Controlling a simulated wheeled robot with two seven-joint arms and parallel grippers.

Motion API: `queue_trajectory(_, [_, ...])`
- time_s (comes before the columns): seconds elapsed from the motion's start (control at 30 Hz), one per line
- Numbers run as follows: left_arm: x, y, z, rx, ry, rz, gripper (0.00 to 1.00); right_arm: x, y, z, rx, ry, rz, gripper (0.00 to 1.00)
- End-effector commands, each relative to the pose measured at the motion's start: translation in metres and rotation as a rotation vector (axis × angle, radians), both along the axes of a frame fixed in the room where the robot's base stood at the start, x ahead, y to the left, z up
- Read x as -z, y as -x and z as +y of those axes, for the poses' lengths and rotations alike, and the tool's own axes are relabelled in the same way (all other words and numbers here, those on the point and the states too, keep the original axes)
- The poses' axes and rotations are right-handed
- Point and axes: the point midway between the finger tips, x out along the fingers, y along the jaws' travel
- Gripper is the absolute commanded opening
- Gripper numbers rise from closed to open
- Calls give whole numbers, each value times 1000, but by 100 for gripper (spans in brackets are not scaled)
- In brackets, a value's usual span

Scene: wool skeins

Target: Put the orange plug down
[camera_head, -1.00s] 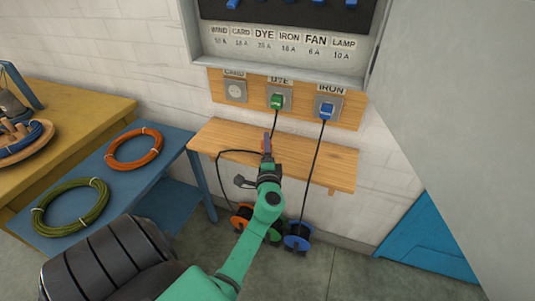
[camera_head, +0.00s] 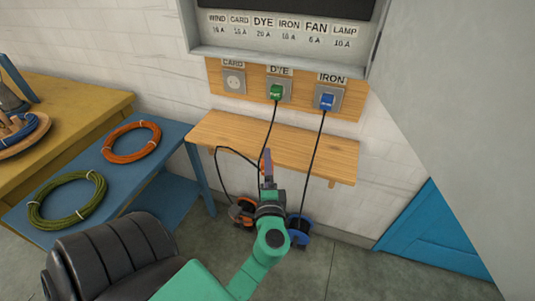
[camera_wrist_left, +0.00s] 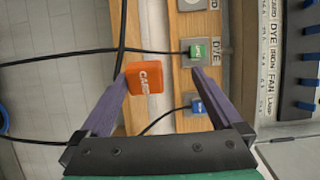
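The orange plug (camera_wrist_left: 145,77), marked CARD, shows in the left wrist view near the tip of the left-hand finger, its black cable running off left. My left gripper (camera_wrist_left: 160,82) is open, its purple fingers well apart. The plug does not fill the gap, and a space shows between it and the right-hand finger. In the head view my left gripper (camera_head: 266,163) is at the front edge of the wooden shelf (camera_head: 220,130), and only a sliver of orange shows beside it. I cannot tell whether the plug rests on the shelf. My right gripper is not in view.
The green plug (camera_head: 276,92) sits in the DYE socket and the blue plug (camera_head: 326,101) in the IRON socket, their cables hanging past the shelf. The CARD socket (camera_head: 233,82) is empty. Cable reels (camera_head: 299,230) stand below. The shelf's right part is clear.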

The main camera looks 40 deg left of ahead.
Motion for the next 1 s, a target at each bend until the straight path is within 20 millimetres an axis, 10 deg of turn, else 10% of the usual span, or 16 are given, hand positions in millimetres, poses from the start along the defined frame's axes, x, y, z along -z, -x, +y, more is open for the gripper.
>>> queue_trajectory(0.27, [2, 7, -7, 1, -2, 1, 100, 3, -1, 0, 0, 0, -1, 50])
queue_trajectory(1.0, [0, 109, -97, 0, -1, -1, 100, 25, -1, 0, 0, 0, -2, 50])
